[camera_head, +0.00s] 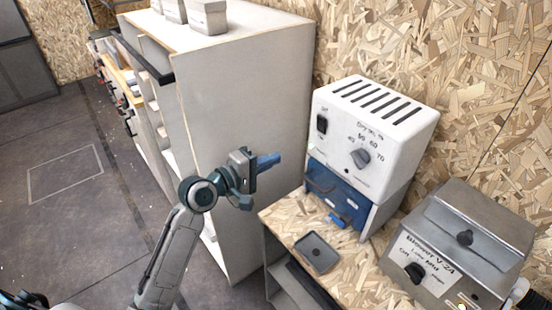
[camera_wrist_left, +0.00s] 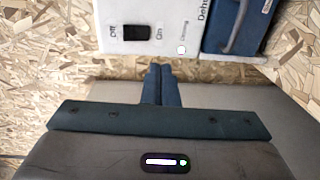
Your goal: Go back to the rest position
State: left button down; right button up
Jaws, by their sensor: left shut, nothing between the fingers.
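My left gripper (camera_head: 270,160) is raised in front of the grey side of the tall cabinet in the head view. Its blue fingers are shut together with nothing between them. The closed fingers also show in the left wrist view (camera_wrist_left: 160,70). They point towards a white dryer (camera_head: 375,130) with a dial and black switch, and are apart from it in the head view. My right gripper is not in view.
The dryer sits over a blue drawer unit (camera_head: 335,190) on a chipboard bench (camera_head: 290,213). A small dark tray (camera_head: 316,253) lies on the bench. A metal blower box (camera_head: 465,245) stands at the right. The tall cabinet (camera_head: 245,90) is close behind my left arm. Open floor (camera_head: 60,220) lies left.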

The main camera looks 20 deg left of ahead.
pick_arm(q)
jog(key=s+a+f+m+g+y, duration=0.2)
jog(key=s+f+m+g+y, duration=0.4)
jog(key=s+f, duration=0.85)
jog(key=s+a+f+m+g+y, duration=0.2)
jog(key=s+a+f+m+g, duration=0.1)
jog(key=s, duration=0.6)
jog(key=s+a+f+m+g+y, duration=0.2)
jog(key=s+a+f+m, duration=0.1)
jog(key=s, duration=0.6)
notch_tip(320, 180, down, 33)
jog(key=a+g, duration=0.1)
jog(key=a, duration=0.2)
jog(key=s+a+f+g+b, duration=0.1)
jog(key=s+f, duration=1.7)
jog(key=shift+f, duration=0.25)
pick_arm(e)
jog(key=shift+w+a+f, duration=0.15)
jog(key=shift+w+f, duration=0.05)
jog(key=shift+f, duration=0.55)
